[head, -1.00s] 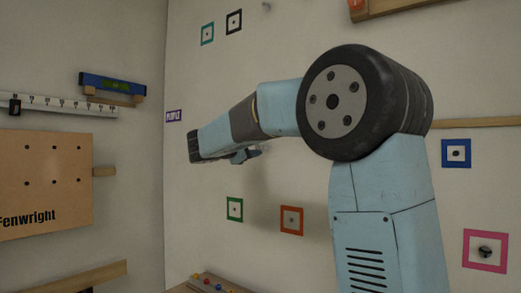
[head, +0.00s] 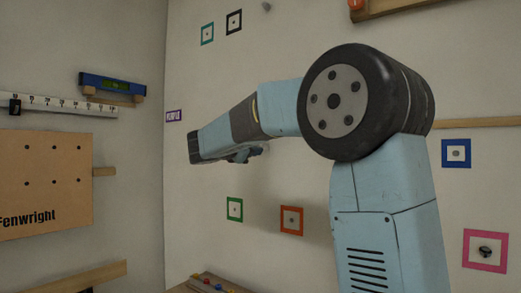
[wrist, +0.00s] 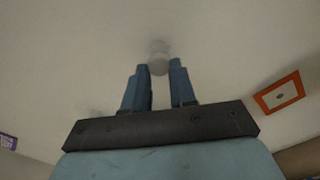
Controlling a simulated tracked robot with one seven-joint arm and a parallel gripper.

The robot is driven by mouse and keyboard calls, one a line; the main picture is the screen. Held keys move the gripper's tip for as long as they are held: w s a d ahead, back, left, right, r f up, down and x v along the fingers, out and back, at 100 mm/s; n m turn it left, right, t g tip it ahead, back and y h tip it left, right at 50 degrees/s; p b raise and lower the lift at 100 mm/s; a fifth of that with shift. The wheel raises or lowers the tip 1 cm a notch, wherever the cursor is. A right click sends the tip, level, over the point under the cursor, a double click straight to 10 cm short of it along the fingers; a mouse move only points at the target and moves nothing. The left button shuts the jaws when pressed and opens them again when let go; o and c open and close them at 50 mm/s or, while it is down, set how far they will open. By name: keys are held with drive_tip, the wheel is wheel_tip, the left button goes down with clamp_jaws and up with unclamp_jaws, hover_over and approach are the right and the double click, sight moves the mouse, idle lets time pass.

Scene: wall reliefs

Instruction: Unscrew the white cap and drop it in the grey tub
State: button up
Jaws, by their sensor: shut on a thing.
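The white cap (wrist: 159,67) shows as a pale round shape between the fingertips in the wrist view, against the wall. My gripper (wrist: 159,74) is shut on it, one blue finger on each side. In the head view my gripper (head: 250,153) is at the end of the outstretched arm, facing the wall, and the cap is hidden there. I cannot tell how far the cap is turned. The grey tub is not seen in either view.
Coloured square frames, such as the orange one (head: 292,220) and green one (head: 235,209), are on the wall below my gripper. A ledge with small coloured items (head: 212,284) is at the bottom.

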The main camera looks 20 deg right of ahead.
drive_tip(key=n, duration=0.5)
drive_tip(key=shift+s, duration=0.1)
idle(0.3)
drive_tip(key=n, duration=0.2)
drive_tip(key=shift+n, duration=0.4)
drive_tip(key=o, duration=0.3)
drive_tip(key=shift+c, duration=1.4)
drive_tip(key=shift+s+a, duration=0.2)
